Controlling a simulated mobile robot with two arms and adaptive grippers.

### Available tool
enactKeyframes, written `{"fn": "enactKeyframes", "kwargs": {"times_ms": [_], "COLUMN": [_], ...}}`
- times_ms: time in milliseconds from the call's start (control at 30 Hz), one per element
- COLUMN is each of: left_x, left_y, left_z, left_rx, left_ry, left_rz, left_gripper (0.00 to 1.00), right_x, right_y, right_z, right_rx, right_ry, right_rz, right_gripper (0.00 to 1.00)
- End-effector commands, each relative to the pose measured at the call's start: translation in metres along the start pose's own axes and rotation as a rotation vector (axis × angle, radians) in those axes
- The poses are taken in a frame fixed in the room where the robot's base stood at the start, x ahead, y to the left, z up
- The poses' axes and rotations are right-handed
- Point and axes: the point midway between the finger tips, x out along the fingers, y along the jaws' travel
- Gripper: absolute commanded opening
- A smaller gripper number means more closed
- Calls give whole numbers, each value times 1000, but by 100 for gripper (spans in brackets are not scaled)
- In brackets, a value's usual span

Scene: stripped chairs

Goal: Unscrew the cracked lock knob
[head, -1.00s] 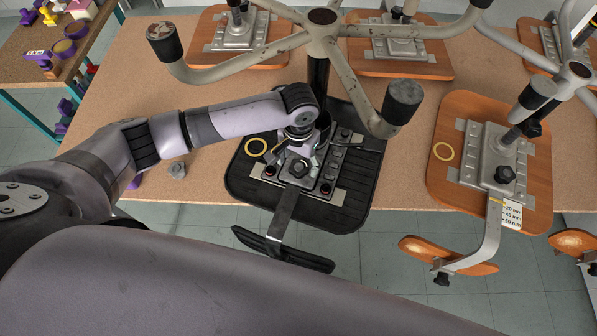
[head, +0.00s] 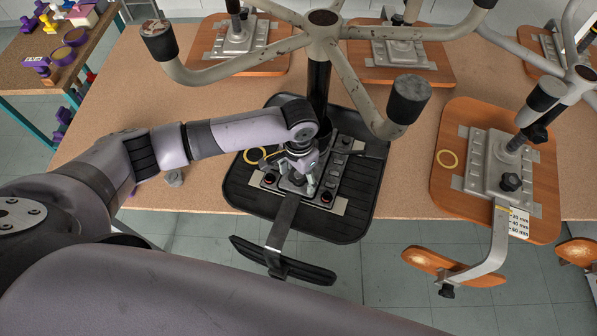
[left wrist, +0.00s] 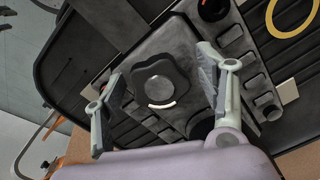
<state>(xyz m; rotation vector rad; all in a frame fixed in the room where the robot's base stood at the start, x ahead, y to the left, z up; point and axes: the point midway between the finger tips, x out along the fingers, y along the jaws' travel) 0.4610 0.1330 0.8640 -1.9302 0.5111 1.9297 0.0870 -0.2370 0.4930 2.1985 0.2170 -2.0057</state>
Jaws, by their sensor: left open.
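The lock knob (left wrist: 160,82) is black and lobed, with a round centre and a pale curved mark on its lower rim in the left wrist view. It sits on the metal mechanism plate of an upturned chair with a black seat (head: 246,196). My left gripper (head: 298,180) is over this plate. It is open, with one finger on each side of the knob and visible gaps between them in the left wrist view (left wrist: 161,90). In the head view the gripper mostly hides the knob. I cannot make out a crack. My right gripper is not in view.
The chair's pale legs (head: 360,80) and dark column rise just behind my left gripper. A yellow ring (head: 255,155) lies on the black seat. Another upturned chair with a wooden seat (head: 447,190) stands to the right. Bare brown bench (head: 160,90) shows to the left.

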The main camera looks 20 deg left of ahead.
Motion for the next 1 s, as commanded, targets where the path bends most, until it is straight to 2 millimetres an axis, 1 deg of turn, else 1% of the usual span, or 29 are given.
{"fn": "enactKeyframes", "kwargs": {"times_ms": [33,400,533,767,1000], "left_x": [-3,-2,-1,-1,-1], "left_y": [0,0,0,0,0], "left_z": [0,0,0,0,-1], "left_rx": [64,564,698,817,1137], "left_ry": [0,0,0,0,1], "left_rz": [0,0,0,0,0], "left_gripper": [65,65,65,65,65], "right_x": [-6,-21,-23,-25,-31], "right_y": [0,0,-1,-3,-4], "right_z": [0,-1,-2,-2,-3], "right_rx": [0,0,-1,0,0], "right_ry": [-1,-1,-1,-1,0], "right_rz": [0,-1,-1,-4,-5], "right_gripper": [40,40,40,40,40]}}
